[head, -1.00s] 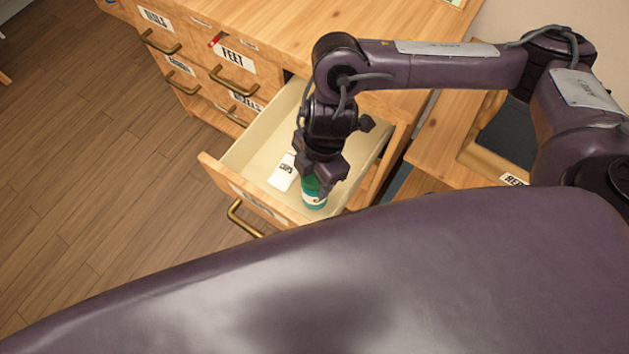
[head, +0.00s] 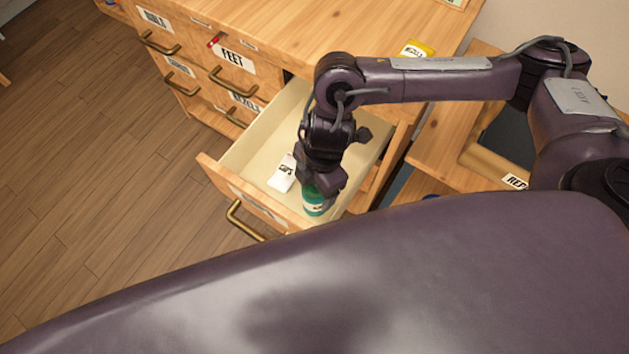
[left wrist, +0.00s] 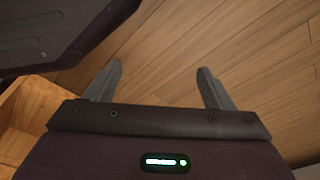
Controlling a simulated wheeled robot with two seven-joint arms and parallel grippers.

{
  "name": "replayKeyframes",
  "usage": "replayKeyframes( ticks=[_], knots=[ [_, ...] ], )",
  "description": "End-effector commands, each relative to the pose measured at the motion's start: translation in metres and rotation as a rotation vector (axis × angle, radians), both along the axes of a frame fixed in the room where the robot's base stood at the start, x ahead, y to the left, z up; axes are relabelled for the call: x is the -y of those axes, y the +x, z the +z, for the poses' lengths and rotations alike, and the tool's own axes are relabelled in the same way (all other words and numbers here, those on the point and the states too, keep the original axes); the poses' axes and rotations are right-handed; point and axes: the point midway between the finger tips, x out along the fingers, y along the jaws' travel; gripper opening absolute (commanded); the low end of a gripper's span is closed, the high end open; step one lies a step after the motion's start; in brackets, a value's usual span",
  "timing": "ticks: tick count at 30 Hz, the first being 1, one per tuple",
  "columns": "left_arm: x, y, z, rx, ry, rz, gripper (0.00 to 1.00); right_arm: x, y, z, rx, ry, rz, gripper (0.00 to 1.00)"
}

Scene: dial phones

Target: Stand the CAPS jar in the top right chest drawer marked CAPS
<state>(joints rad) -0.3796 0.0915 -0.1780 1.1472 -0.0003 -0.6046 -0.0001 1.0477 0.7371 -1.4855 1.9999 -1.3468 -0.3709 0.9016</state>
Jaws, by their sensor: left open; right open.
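A green jar (head: 313,204) with a pale label stands inside the pulled-out top right chest drawer (head: 212,171), near its front right corner. A white card marked CAPS (head: 284,172) lies on the drawer floor to its left. My right gripper (head: 317,190) is pointed down at the jar's top, with its jaws open around or just above it; the exact gap is hidden by the wrist. The jar's label cannot be read. My left gripper (left wrist: 159,88) is open and empty above the wood floor in the left wrist view; it is not in the head view.
Closed drawers marked FEET (head: 233,60) and others stand left of the open one. A yellow-lidded item (head: 417,49) sits on the chest top. A side surface with a REP label (head: 515,182) is at right. My own body covers the lower picture.

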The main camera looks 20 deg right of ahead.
Motion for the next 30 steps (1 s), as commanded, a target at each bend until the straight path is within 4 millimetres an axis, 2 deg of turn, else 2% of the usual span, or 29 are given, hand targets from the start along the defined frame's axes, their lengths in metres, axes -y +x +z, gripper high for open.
replayKeyframes(
  ticks=[4, 7, 12, 15, 21, 30],
  knots=[
    [0.0, -0.001, 0.002, 0.001, 0.0, 0.0, 0.76, 0.0, 0.0, 0.006, 0.001, 0.0, 0.0, 0.76],
    [-0.001, -0.005, 0.001, -0.001, 0.0, 0.0, 0.76, 0.002, 0.001, 0.019, 0.003, 0.001, 0.0, 0.76],
    [-0.004, -0.021, -0.007, -0.012, 0.003, -0.001, 0.76, 0.007, 0.003, 0.056, 0.004, 0.001, 0.001, 0.76],
    [-0.007, -0.038, -0.01, -0.023, 0.004, -0.003, 0.76, 0.011, 0.005, 0.08, 0.007, 0.0, 0.001, 0.76],
    [-0.012, -0.063, -0.016, -0.034, 0.006, -0.007, 0.76, 0.015, 0.005, 0.111, 0.004, -0.001, 0.0, 0.76],
    [-0.014, -0.075, -0.02, -0.038, 0.006, -0.008, 0.76, 0.018, 0.005, 0.122, -0.001, 0.0, -0.001, 0.76]
  ],
)
